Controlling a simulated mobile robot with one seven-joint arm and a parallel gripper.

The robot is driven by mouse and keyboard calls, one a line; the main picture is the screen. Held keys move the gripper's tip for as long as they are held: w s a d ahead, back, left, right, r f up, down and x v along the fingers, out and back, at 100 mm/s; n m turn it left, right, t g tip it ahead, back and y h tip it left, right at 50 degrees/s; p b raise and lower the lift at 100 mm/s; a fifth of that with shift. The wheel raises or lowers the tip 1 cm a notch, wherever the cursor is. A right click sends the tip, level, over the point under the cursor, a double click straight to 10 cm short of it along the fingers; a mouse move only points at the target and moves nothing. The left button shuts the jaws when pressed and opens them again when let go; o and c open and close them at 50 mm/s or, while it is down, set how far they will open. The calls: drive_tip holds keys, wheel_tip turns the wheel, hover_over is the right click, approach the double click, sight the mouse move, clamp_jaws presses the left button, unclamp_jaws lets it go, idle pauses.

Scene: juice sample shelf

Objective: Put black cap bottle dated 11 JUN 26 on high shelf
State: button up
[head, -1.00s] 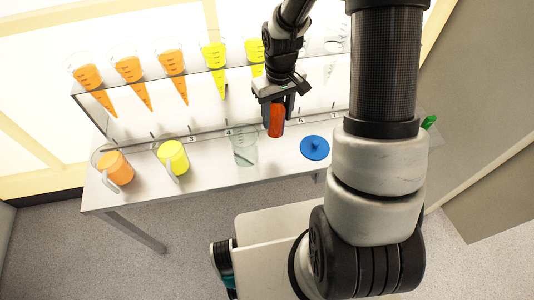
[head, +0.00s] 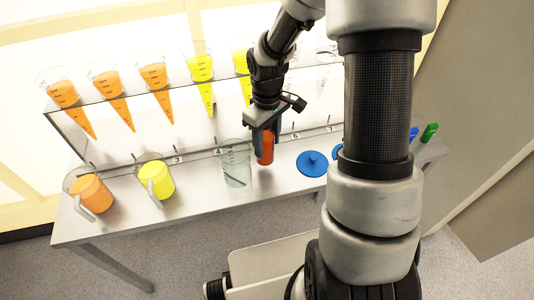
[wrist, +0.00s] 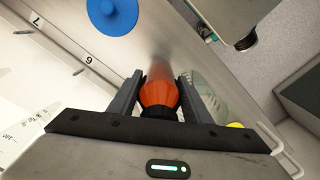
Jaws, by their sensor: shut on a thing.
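My gripper (head: 264,132) is shut on an orange-red bottle (head: 266,150) in the head view. The bottle hangs below the fingers, close to the table's surface; I cannot tell whether it touches. In the wrist view the bottle (wrist: 160,92) sits between both fingers of my gripper (wrist: 162,76).
A clear beaker (head: 236,168) stands just left of the bottle, and a blue disc with a knob (head: 311,163) lies to its right. Yellow (head: 157,180) and orange (head: 90,192) jugs stand further left. A green item (head: 429,132) is at the table's right end.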

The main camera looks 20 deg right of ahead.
sight(267, 152)
drive_tip(key=shift+f+b, duration=0.4)
drive_tip(key=shift+f, duration=1.75)
drive_tip(key=shift+f, duration=0.2)
drive_tip(key=o, duration=1)
drive_tip(key=shift+r, duration=0.1)
